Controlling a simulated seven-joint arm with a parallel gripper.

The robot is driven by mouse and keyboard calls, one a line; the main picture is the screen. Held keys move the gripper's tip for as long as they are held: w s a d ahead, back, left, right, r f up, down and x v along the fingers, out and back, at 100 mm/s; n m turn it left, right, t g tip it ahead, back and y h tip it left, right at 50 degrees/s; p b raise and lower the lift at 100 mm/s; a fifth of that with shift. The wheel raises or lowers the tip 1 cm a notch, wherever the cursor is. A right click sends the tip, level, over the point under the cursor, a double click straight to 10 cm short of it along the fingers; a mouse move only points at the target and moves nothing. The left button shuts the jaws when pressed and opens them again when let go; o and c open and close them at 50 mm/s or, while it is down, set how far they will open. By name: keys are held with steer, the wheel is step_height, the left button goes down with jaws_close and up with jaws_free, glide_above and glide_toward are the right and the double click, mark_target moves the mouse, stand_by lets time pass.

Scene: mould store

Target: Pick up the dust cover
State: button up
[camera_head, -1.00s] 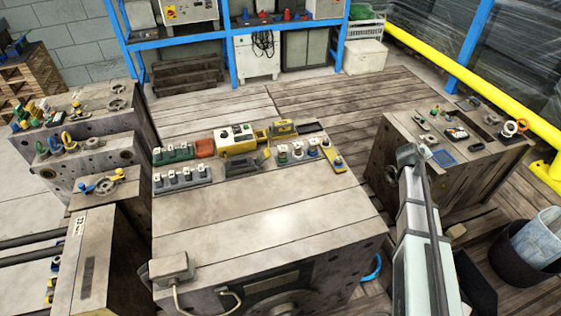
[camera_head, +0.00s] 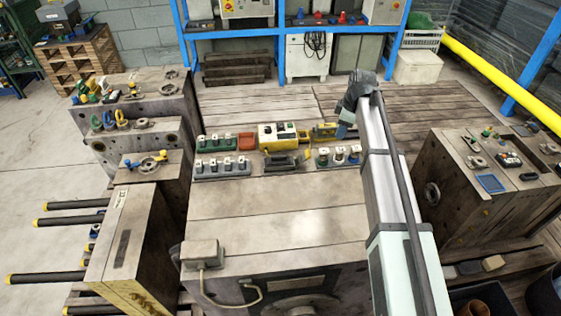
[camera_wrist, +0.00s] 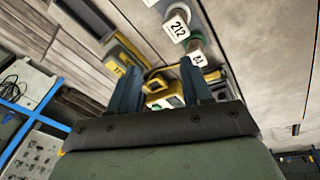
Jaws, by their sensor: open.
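I cannot tell for certain which thing is the dust cover. A dark grey, low piece (camera_head: 283,161) with a yellow part at its right end lies on the central mould block, in front of a yellow control box (camera_head: 284,135).
A green rack (camera_head: 216,143) and a grey rack (camera_head: 220,168) of tagged pieces stand left of the box, beside a red tray (camera_head: 247,141). More tagged pieces (camera_head: 338,156) stand on the right. The front block top (camera_head: 275,210) is mostly clear. A blue tray (camera_head: 491,183) lies on the right block.

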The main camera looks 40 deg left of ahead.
steer(key=s+a+r+n+g, duration=0.4)
steer(key=s+a+n, duration=0.1)
steer(key=s+a, duration=0.6)
glide_above(279, 155)
steer(key=w+d, duration=0.2)
steer(key=d, duration=0.1)
steer(key=shift+y, duration=0.4)
steer(key=f, duration=0.7)
steer(key=shift+w+a, duration=0.1)
steer(key=shift+a, duration=0.1)
steer(key=shift+a+x, duration=0.15)
steer(key=shift+x, duration=1.35)
steer(key=shift+a+x, duration=0.15)
steer(key=shift+x, duration=1.4)
steer(key=shift+r, duration=0.15)
steer(key=shift+c, duration=0.2)
steer(key=c, duration=0.7)
